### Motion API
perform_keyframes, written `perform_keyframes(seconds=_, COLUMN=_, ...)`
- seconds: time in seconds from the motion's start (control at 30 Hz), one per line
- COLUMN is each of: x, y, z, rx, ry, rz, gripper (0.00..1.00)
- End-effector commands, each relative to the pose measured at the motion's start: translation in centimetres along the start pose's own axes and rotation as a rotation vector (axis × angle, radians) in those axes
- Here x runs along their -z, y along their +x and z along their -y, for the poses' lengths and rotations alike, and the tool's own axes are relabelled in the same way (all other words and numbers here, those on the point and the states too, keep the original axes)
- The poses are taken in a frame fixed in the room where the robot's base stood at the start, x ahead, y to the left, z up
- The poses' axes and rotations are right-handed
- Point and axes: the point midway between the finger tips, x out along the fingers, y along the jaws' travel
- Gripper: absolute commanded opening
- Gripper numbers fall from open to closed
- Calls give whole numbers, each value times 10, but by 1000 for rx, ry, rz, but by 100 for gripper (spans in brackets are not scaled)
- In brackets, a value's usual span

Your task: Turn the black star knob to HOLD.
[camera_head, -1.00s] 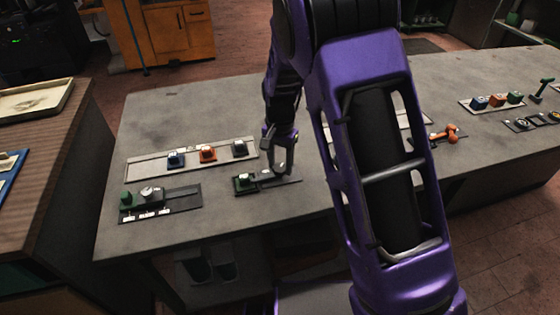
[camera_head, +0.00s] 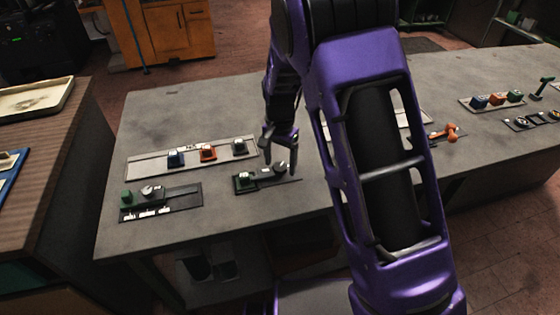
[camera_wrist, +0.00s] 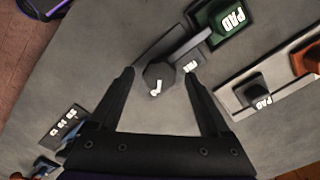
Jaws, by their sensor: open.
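A dark faceted knob (camera_wrist: 158,76) with a small white mark lies between my fingertips in the wrist view. I cannot tell for certain that it is the black star knob, and no HOLD label is readable. In the head view the knob (camera_head: 281,168) sits at the right of a dark plate, partly hidden by a finger. My gripper (camera_wrist: 160,74) is open, one finger on each side of the knob, with gaps showing. It also shows in the head view (camera_head: 280,155).
A separate panel (camera_head: 185,205) with a knob and white labels lies left. My arm hides the table's middle.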

Motion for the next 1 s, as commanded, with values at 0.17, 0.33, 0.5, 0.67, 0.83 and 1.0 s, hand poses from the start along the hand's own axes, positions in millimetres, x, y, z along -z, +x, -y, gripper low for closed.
perform_keyframes(seconds=0.17, x=0, y=-2, z=0, rx=0, ry=-1, rz=0, gripper=81)
perform_keyframes(seconds=0.33, x=0, y=-23, z=1, rx=2, ry=-2, rz=-2, gripper=81)
perform_keyframes(seconds=0.5, x=0, y=-63, z=0, rx=3, ry=0, rz=-3, gripper=81)
perform_keyframes(seconds=0.67, x=0, y=-103, z=0, rx=3, ry=-2, rz=-3, gripper=81)
perform_keyframes(seconds=0.83, x=0, y=-140, z=0, rx=3, ry=0, rz=-2, gripper=81)
perform_keyframes(seconds=1.0, x=0, y=-164, z=0, rx=1, ry=0, rz=-1, gripper=81)
